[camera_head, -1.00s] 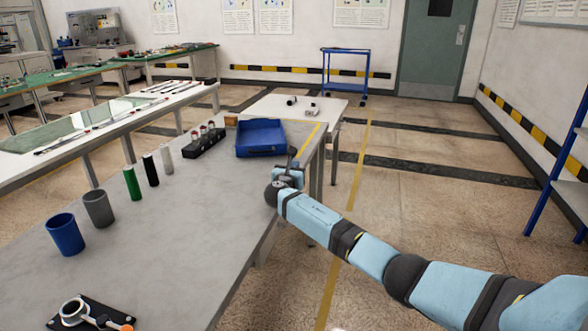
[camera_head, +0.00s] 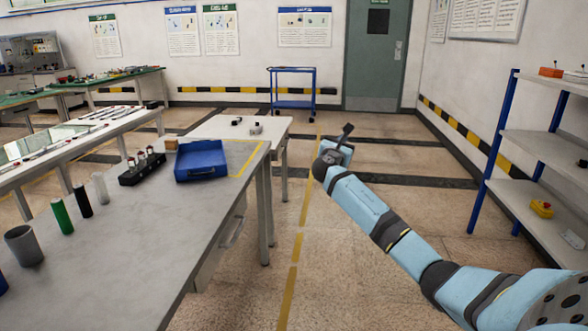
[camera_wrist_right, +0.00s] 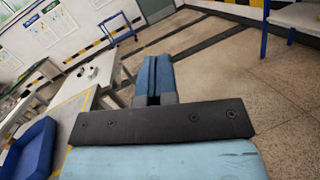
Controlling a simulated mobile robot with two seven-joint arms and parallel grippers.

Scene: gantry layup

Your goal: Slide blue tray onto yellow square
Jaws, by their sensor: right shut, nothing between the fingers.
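The blue tray (camera_head: 201,162) sits on the grey table (camera_head: 150,220) near its far right part. It also shows at the lower left of the right wrist view (camera_wrist_right: 30,150). The yellow square (camera_head: 249,158) is a thin outline on the table; its far and right edges show just right of the tray. Whether the tray overlaps the outline's left part cannot be told. My right gripper (camera_head: 346,131) is shut and empty, right of the table edge and apart from the tray. Its closed fingers show in the right wrist view (camera_wrist_right: 153,80). My left gripper is not in view.
A black holder (camera_head: 142,168) stands left of the tray, with a small tan block (camera_head: 171,143) behind it. Green, black, white and grey cylinders stand nearer. A white table (camera_head: 240,128) adjoins behind. Open floor lies right of the table, with a shelf (camera_head: 545,150) beyond.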

